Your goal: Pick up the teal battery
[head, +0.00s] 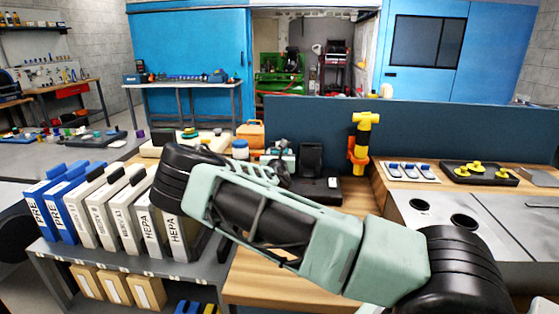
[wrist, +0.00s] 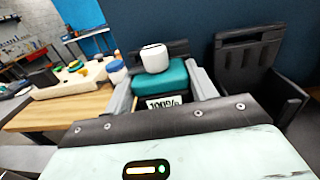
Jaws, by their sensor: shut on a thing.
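The teal battery (wrist: 170,77) is between the two grey fingers of my gripper (wrist: 160,82) in the wrist view. The gripper is shut on it, with a finger against each side. A white label reading about 100% (wrist: 164,103) shows on its near face. A white round piece (wrist: 154,57) shows at the battery's far end; I cannot tell if it is part of it.
A black upright holder (wrist: 247,70) stands just right of the gripper, also in the head view (head: 311,158). A blue-lidded jar (head: 240,150) and a pale tray (wrist: 72,80) are left. A dark blue panel (head: 440,130) closes the back. Boxed filters (head: 103,215) stand at left.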

